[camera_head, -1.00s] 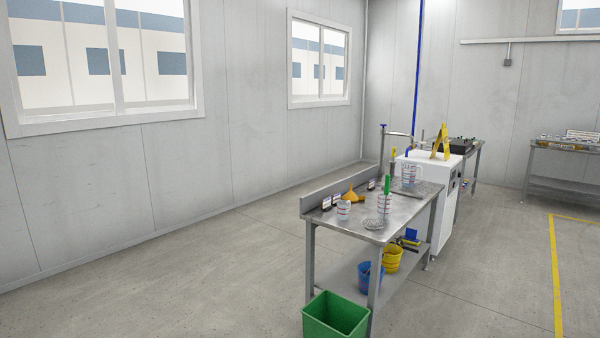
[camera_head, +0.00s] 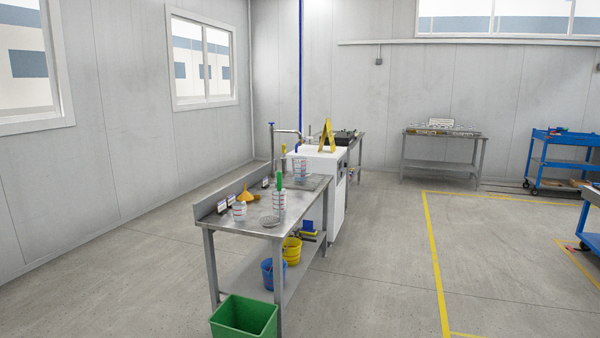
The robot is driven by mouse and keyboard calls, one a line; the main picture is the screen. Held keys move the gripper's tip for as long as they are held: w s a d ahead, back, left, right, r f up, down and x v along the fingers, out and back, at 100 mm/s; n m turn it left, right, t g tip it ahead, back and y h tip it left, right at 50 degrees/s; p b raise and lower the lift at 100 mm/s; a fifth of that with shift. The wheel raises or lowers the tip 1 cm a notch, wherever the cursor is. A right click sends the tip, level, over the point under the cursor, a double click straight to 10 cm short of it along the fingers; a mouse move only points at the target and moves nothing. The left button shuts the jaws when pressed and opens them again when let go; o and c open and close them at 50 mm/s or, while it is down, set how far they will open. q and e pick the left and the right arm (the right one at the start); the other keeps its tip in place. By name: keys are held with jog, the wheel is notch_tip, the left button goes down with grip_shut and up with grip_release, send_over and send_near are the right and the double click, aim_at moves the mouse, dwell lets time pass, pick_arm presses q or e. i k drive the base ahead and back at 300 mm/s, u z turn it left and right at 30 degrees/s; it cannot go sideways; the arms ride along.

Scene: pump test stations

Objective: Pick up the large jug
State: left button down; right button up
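Three clear measuring jugs with red and blue marks stand upright on a steel bench (camera_head: 253,227). One jug (camera_head: 239,212) is at the near left of the benchtop. A taller-looking jug (camera_head: 279,203) is at its right edge with a green-handled tool (camera_head: 279,181) upright at it. Another jug (camera_head: 299,168) is at the far end, by the tap (camera_head: 287,132). At this distance I cannot tell surely which is the large jug. Neither of my grippers is in view.
A green bin (camera_head: 246,318) stands at the bench's near end. Blue (camera_head: 267,274) and yellow (camera_head: 291,250) buckets sit on its lower shelf. A white cabinet (camera_head: 334,200) stands beyond the bench. Open floor with yellow lines (camera_head: 434,250) lies right; a blue cart (camera_head: 555,160) is farther off.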

aim_at(299, 163)
jog(key=z, duration=0.6)
jog(key=i, duration=7.55)
jog(key=u, duration=3.95)
